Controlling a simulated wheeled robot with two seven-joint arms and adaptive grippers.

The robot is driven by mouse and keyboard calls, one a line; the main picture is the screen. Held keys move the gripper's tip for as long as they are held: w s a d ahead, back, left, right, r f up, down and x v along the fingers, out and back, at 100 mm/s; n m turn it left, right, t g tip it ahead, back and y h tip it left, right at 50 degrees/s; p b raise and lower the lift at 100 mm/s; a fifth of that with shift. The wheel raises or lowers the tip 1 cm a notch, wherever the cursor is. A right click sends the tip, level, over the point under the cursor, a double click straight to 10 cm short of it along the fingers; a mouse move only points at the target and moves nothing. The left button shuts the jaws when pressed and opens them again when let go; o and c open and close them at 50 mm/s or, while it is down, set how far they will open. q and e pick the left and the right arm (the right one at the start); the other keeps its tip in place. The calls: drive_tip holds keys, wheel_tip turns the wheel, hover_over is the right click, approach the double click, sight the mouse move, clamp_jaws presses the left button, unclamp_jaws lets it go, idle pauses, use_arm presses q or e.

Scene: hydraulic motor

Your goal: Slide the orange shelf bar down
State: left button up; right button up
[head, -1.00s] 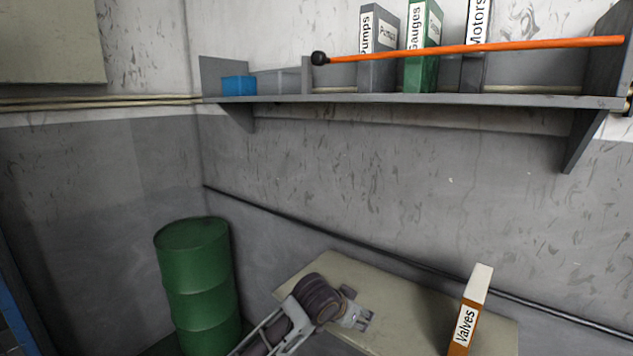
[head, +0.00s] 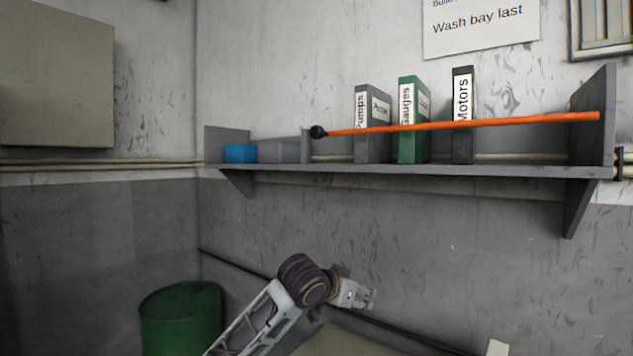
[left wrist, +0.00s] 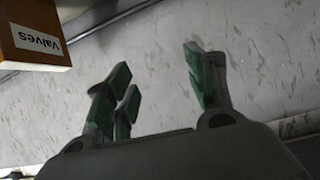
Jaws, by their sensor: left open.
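The orange shelf bar (head: 470,124) spans the front of the wall shelf (head: 420,169), in front of the binders. It has a black knob (head: 318,132) at its left end, by a small grey divider, and its right end meets the shelf's right side panel. My left gripper (head: 372,298) is below the shelf, clear of the bar, pointing right. In the left wrist view the left gripper (left wrist: 165,85) has its fingers apart with nothing between them. My right gripper is not in view.
Pumps (head: 372,125), Gauges (head: 412,120) and Motors (head: 462,115) binders stand behind the bar. A blue box (head: 240,153) is at the shelf's left. A green barrel (head: 180,320) stands low left. The Valves binder (left wrist: 35,35) shows in the left wrist view. Wall below the shelf is clear.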

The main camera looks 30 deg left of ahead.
use_arm(q)
drive_tip(key=a+r+t, duration=0.2)
drive_tip(key=a+r, duration=0.1)
drive_tip(key=r, duration=0.9)
drive_tip(key=n+t, duration=0.3)
drive_tip(key=t, duration=0.1)
approach(314, 131)
drive_tip(key=s, duration=0.3)
drive_tip(key=shift+w+d+y, duration=0.15)
drive_tip(key=shift+d+y, duration=0.1)
drive_tip(key=shift+y, duration=0.15)
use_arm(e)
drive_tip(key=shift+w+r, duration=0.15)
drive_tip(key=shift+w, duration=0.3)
use_arm(q)
drive_tip(key=shift+w, duration=0.1)
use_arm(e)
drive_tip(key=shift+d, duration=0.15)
use_arm(q)
drive_tip(key=shift+w, duration=0.1)
drive_tip(key=w+p, duration=0.4)
drive_tip(key=w, duration=0.8)
drive_tip(key=shift+w+d+r+p, duration=0.1)
drive_tip(key=shift+w+p, duration=0.05)
drive_tip(key=shift+p, duration=0.15)
drive_tip(key=shift+w, duration=0.6)
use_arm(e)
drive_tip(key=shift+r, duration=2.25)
use_arm(q)
drive_tip(key=shift+c, duration=0.5)
